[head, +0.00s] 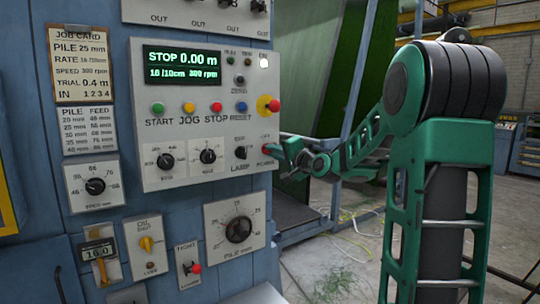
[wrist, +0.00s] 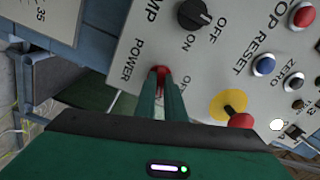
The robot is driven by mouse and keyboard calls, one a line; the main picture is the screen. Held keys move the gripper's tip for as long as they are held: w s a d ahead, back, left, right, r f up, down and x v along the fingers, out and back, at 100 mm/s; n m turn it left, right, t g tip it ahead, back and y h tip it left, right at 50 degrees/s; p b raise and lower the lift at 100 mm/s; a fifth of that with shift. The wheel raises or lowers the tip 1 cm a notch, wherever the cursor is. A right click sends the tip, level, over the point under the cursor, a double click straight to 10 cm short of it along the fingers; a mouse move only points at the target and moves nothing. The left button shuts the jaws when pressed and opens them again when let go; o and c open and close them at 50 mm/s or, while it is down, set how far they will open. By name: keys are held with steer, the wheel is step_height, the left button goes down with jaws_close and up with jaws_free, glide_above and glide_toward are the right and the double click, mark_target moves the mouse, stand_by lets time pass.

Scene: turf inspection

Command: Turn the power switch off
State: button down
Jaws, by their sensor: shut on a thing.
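The power switch (wrist: 160,71) is a small red-tipped lever on the grey control panel (head: 181,129), beside the word POWER. In the head view it shows as a red spot (head: 266,149) at the panel's lower right. My gripper (wrist: 160,88) is shut on the switch, with its two green fingers either side of the red part. In the head view my gripper (head: 273,148) reaches the panel from the right. The fingers cover most of the switch, so I cannot tell its position. The display (head: 182,63) reads STOP 0.00 m and is lit.
The lamp knob (head: 240,152) is just left of the power switch; it also shows in the wrist view (wrist: 194,14). A red mushroom button on a yellow disc (head: 268,105) is above. A row of coloured buttons (head: 188,107) crosses the panel. Open floor lies to the right.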

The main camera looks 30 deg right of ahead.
steer(key=shift+f+n, duration=0.15)
steer(key=shift+n, duration=3.4)
steer(key=shift+f+n, duration=0.15)
steer(key=shift+n, duration=3.7)
steer(key=c, duration=1.8)
jaws_free()
steer(key=shift+c, duration=0.2)
steer(key=shift+r, duration=0.15)
